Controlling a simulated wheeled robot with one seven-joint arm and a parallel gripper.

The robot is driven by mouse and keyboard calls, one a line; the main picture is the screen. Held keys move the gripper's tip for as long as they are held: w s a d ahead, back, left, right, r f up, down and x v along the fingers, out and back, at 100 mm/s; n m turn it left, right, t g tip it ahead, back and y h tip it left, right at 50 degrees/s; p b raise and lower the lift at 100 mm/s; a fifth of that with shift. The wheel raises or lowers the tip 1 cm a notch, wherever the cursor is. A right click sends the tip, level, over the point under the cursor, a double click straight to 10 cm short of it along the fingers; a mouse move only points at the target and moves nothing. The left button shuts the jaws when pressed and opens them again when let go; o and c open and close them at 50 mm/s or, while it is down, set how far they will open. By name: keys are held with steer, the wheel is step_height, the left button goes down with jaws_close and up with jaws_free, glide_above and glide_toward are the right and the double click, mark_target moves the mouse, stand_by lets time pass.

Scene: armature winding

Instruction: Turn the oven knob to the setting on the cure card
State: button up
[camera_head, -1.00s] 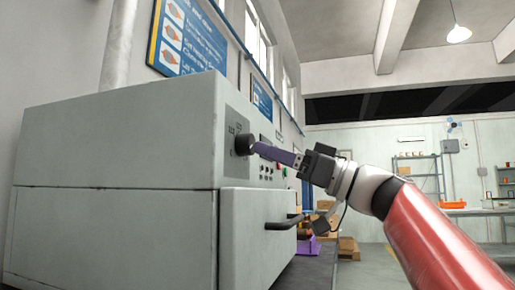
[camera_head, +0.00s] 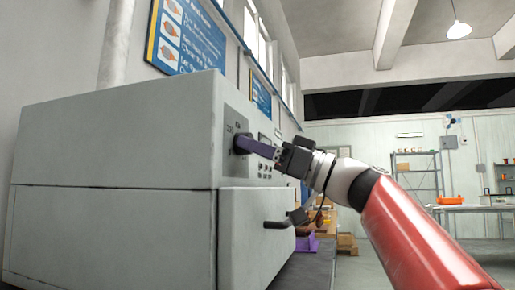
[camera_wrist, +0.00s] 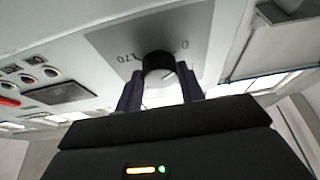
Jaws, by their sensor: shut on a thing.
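The black round oven knob (camera_head: 237,144) is on the grey control panel at the front of the oven (camera_head: 115,140). My gripper (camera_head: 248,146) reaches it from the right, its purple-grey fingers over the knob and hiding most of it. In the wrist view the knob (camera_wrist: 158,66) sits between the two fingertips, and my gripper (camera_wrist: 160,90) is shut on it. A pale line shows on the knob's face. I cannot make out a cure card.
The oven door handle (camera_head: 278,224) juts out below the knob, close to my wrist. Several buttons and a dark display (camera_wrist: 58,92) are beside the dial. A blue poster (camera_head: 187,37) hangs behind the oven. A purple object (camera_head: 307,243) lies beyond the handle.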

steer(key=shift+m, duration=0.5)
steer(key=m+h+p, duration=0.3)
steer(key=m, duration=0.7)
steer(key=r+m+h+p, duration=0.1)
steer(key=m+h+p, duration=0.2)
steer(key=m, duration=0.8)
steer(key=m+g+h+p, duration=0.1)
steer(key=m+h+p, duration=0.2)
steer(key=m, duration=0.7)
steer(key=shift+r+m+p, duration=0.3)
steer(key=shift+m+p, duration=0.1)
steer(key=shift+p, duration=0.45)
steer(key=shift+m+g, duration=1.1)
steer(key=shift+m, duration=0.4)
steer(key=shift+c, duration=0.2)
